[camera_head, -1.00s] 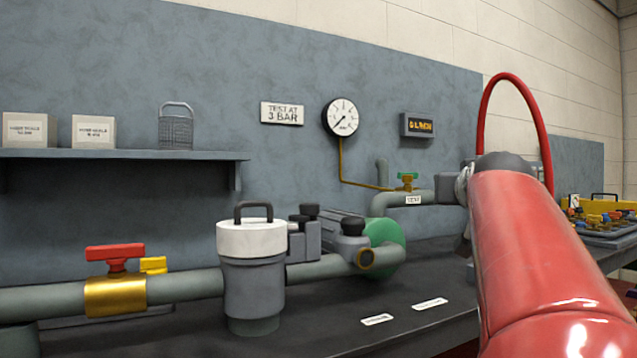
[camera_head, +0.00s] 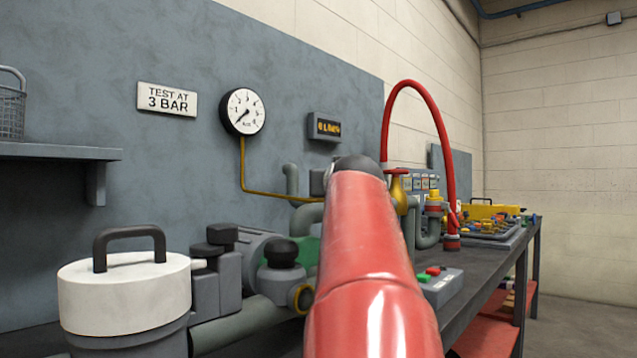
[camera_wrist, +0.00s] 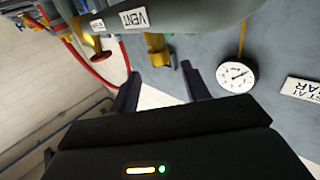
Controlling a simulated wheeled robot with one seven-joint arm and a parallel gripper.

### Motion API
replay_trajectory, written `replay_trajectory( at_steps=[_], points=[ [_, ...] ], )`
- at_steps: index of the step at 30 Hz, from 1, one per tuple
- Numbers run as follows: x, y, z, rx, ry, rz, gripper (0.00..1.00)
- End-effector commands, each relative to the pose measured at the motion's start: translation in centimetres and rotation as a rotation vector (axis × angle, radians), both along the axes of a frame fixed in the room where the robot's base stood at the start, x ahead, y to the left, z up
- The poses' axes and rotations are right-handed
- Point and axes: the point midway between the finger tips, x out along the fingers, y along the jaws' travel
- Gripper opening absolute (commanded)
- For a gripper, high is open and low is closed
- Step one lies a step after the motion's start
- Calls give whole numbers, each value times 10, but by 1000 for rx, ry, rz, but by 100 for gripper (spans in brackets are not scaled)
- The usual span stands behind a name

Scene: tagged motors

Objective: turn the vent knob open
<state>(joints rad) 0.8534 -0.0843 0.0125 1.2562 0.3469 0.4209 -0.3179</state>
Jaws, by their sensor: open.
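The VENT label (camera_wrist: 134,18) is on a grey pipe (camera_wrist: 190,14) at the top of the wrist view, which is turned about. A brass valve part (camera_wrist: 155,46) juts from that pipe beside the label. I cannot make out the green vent knob; in the head view my red arm covers that spot. My gripper (camera_wrist: 160,70) is open, its dark fingers apart and empty. The brass part appears beyond and between the fingertips; I cannot tell the gap in depth. My gripper is hidden in the head view.
The pressure gauge (camera_head: 243,111) hangs on the grey panel and reads low; it also shows in the wrist view (camera_wrist: 236,77). A white-lidded canister (camera_head: 124,292) stands front left. A red hose (camera_head: 436,115) arches behind my arm. A button box (camera_head: 440,286) sits on the bench.

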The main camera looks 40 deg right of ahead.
Motion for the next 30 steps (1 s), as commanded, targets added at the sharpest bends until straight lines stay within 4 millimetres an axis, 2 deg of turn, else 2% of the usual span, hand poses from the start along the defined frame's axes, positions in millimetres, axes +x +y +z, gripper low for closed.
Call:
replay_trajectory(
  at_steps=[3, 9, 21, 30],
  points=[
    [17, -14, 1, 2, 1, 1, 47],
    [38, -31, 1, 1, 2, 1, 47],
    [44, -37, 0, 1, -1, 1, 47],
    [44, -37, 0, 1, -1, 1, 7]
  ],
)
